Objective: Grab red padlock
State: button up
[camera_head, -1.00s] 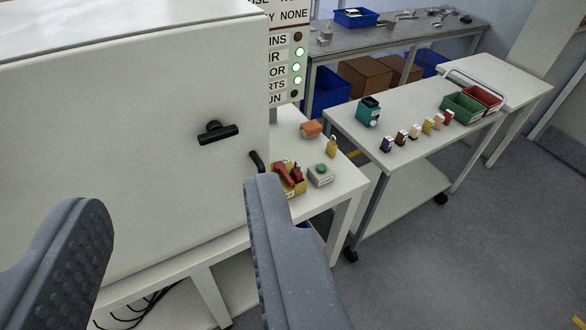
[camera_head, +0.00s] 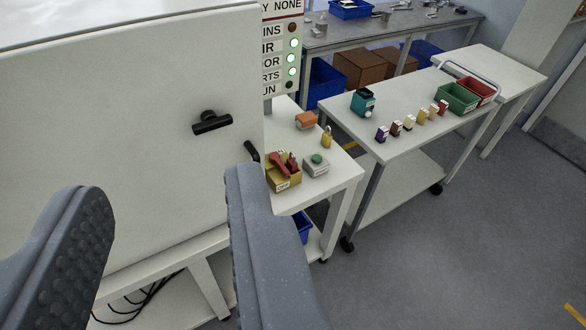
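Red padlock-like items (camera_head: 282,164) lie in a small yellow-brown box (camera_head: 284,184) on the white table beside the machine; their exact shapes are too small to tell. A yellow padlock (camera_head: 326,138) stands on the same table, behind and to the right of the box. My gripper (camera_head: 165,190) is open, its two grey fingers wide apart in the foreground with nothing between them. The box is beyond and right of the right finger, well apart from it.
A white machine door (camera_head: 125,130) with a black handle fills the left. A grey button box (camera_head: 316,166) and an orange item (camera_head: 306,121) share the small table. A white cart (camera_head: 400,146) at right carries several coloured items and bins. Grey floor is open at lower right.

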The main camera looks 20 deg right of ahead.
aim_at(292, 164)
jog(key=k, duration=1.05)
jog(key=z, duration=0.65)
jog(key=i, duration=2.25)
jog(key=u, duration=0.65)
